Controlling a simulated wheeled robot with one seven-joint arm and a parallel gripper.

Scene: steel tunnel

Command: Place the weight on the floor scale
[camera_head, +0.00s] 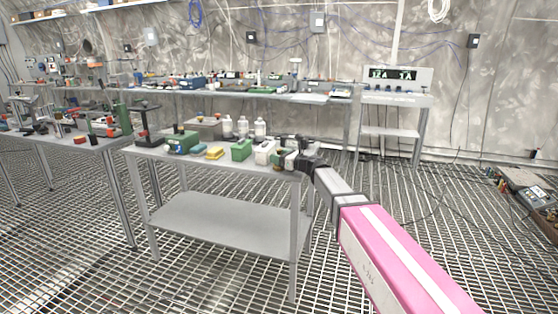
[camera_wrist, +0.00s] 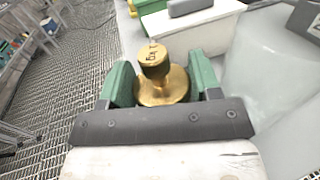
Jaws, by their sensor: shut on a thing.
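A brass weight (camera_wrist: 160,78) marked "1 kg" stands between the two green fingers of my gripper (camera_wrist: 163,82) in the wrist view. The fingers are shut on its wide lower body, with its knob rising above them. In the head view my gripper (camera_head: 284,161) is at the right end of the near metal table (camera_head: 225,217), at tabletop height. The weight is too small to make out there. A low grey device (camera_head: 522,180) lies on the grating at the far right; I cannot tell whether it is the floor scale.
Beside my gripper on the table are a white-and-green box (camera_head: 264,152), a green box (camera_head: 241,150) and several bottles. A long bench (camera_head: 325,97) and a stand with a lit display (camera_head: 394,74) are behind. The grated floor right of the table is mostly clear, with some cables.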

